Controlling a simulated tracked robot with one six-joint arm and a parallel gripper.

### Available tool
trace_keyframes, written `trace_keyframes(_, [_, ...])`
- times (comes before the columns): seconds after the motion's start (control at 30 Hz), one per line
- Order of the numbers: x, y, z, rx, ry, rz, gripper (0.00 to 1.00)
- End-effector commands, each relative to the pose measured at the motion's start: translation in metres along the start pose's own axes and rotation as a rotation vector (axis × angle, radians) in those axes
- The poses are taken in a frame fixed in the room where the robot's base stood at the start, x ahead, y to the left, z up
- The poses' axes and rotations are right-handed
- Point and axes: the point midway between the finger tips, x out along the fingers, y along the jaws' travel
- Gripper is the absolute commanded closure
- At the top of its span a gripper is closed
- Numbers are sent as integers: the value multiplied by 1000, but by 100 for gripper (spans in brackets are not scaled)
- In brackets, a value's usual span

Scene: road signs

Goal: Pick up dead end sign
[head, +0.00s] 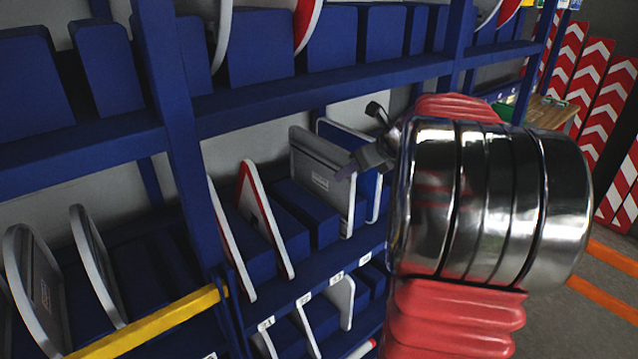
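My gripper (366,138) is at the upper right of the shelf bay, with its two fingers apart. Its lower finger overlaps the upper edge of a square sign with a grey back (322,172) in the picture; I cannot tell whether they touch. Just right of that sign stands a square sign with a white rim and blue surface (366,185), partly hidden by the grey-backed sign and my gripper. No readable face confirms which sign is the dead end sign.
A triangular red-edged sign (262,225) and round signs (38,290) stand in the blue rack (175,130). A yellow bar (150,325) crosses the lower left. Red-white chevron boards (600,105) lean at the right. Floor at the right is free.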

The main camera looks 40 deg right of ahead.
Motion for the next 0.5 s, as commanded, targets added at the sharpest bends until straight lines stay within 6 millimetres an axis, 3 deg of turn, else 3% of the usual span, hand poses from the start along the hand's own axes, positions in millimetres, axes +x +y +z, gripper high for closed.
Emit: trace_keyframes(0.5, [12, -1, -1, 1, 1, 1, 66])
